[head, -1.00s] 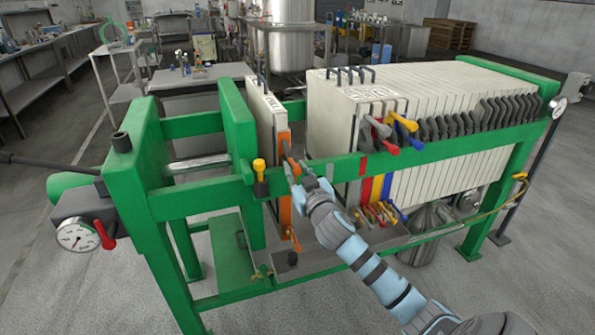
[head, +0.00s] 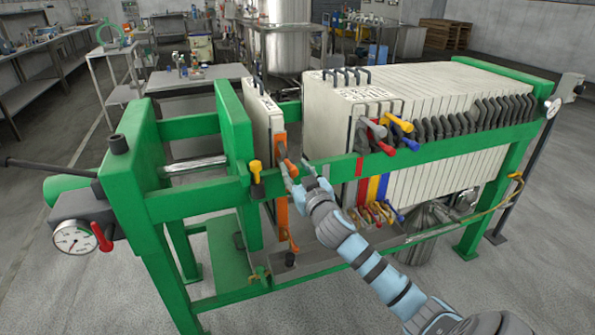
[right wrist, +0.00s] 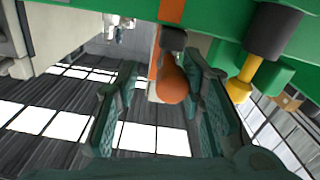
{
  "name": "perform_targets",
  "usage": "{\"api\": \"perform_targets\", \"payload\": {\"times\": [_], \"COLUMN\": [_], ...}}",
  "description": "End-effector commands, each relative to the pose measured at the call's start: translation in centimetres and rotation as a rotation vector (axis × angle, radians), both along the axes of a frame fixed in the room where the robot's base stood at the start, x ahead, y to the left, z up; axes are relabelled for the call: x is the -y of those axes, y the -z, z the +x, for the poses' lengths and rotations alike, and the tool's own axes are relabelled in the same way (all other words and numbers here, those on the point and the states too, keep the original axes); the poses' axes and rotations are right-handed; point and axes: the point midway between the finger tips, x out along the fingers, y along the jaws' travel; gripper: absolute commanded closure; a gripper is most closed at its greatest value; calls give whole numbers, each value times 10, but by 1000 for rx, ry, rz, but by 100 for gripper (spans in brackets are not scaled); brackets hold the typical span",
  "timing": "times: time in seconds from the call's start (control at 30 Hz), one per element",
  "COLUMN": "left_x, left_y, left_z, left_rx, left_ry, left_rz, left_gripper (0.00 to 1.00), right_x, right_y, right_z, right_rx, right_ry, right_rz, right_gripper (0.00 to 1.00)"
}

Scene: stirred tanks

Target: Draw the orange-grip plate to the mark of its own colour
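The orange-grip plate (head: 263,118) is a pale plate with an orange edge strip (head: 281,208), standing upright on the press frame, apart from the plate pack. My right gripper (head: 299,176) is at the near rail, just below and right of that grip. In the right wrist view the orange knob (right wrist: 172,82) lies between the spread fingers, with space visible beside it. My left gripper is out of view.
The pack of pale plates (head: 440,100) stands to the right, with coloured grips at its near corner. A green press head (head: 236,140) is left of the single plate.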

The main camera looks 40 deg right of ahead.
Motion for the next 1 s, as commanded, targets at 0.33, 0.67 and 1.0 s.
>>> {"api": "perform_targets", "payload": {"times": [0.33, 0.67, 1.0], "left_x": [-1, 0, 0], "left_y": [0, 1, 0], "left_z": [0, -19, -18], "left_rx": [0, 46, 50], "left_ry": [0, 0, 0], "left_rz": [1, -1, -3], "left_gripper": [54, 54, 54], "right_x": [-5, -47, -54], "right_y": [7, -20, -23], "right_z": [-17, -130, -147], "right_rx": [-14, 40, 49], "right_ry": [2, -24, -23], "right_rz": [5, -64, -52], "right_gripper": [57, 57, 57]}}
